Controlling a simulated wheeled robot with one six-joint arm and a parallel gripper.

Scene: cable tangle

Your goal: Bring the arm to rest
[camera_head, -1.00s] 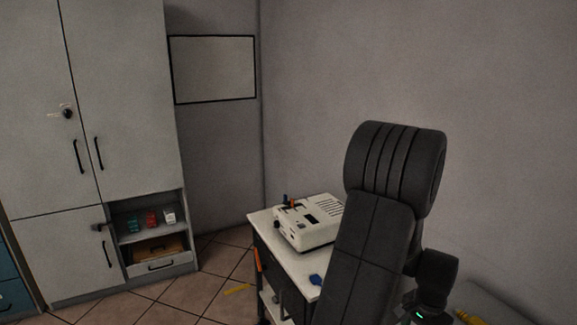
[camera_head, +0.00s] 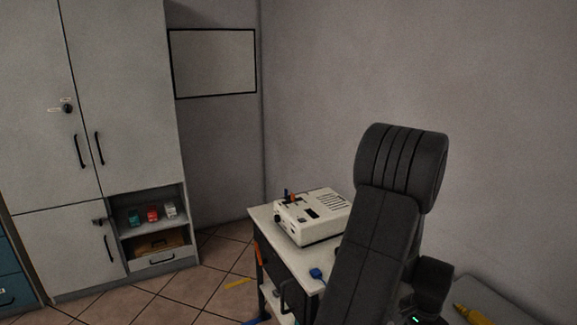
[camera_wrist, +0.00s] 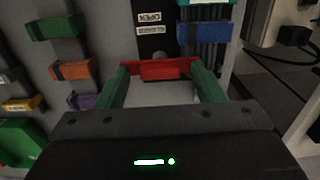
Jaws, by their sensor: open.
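My arm (camera_head: 385,230) stands folded at the right of the head view, in front of the white table. Its gripper end is not clearly visible there. In the wrist view my gripper (camera_wrist: 160,88) shows two green fingers spread well apart, with a clear gap between them. A red part (camera_wrist: 160,70) spans the far end of the gap; I cannot tell whether it touches the fingers. Nothing is visibly held.
A white table (camera_head: 262,217) carries a white device (camera_head: 312,215) and a blue connector (camera_head: 317,274). Grey cabinets (camera_head: 100,150) stand left, with an open shelf (camera_head: 150,220). Coloured clips, one green (camera_wrist: 57,27) and one blue (camera_wrist: 205,32), hang near my gripper.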

